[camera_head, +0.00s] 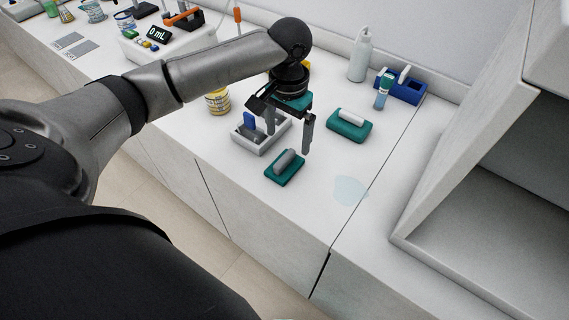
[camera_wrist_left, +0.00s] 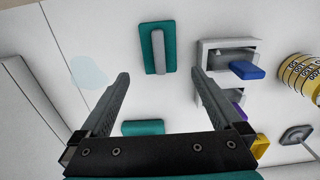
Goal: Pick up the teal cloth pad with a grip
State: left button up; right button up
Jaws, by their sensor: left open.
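A teal pad with a grey cylindrical grip (camera_head: 285,179) lies flat on the white bench in the head view, and it shows at the top middle of the left wrist view (camera_wrist_left: 170,50). A second teal pad with a whitish grip (camera_head: 347,131) lies farther back. In the left wrist view, part of this second pad (camera_wrist_left: 142,127) shows just above the gripper body. My left gripper (camera_head: 288,141) is open and empty above the bench, its fingers pointing down near the grey-gripped pad; in the left wrist view (camera_wrist_left: 160,75) that pad lies beyond the fingertips. My right gripper is not in view.
A pale tray with a blue-handled item (camera_head: 249,123) stands left of the grey-gripped pad. A faint blue wet patch (camera_head: 350,190) lies to its right. A yellow-labelled jar (camera_head: 217,102), a white bottle (camera_head: 360,57) and a blue rack (camera_head: 408,91) stand around. The front bench is clear.

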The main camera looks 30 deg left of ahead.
aim_at(286, 156)
pick_arm(q)
notch_tip(286, 156, down, 3)
jog(key=shift+r, duration=0.1)
jog(key=f, duration=0.1)
jog(key=f+b, duration=0.1)
jog(key=f, duration=0.3)
jog(key=shift+s, duration=0.3)
jog(key=c, duration=1.3)
notch_tip(286, 156, up, 20)
jog(key=p, duration=0.3)
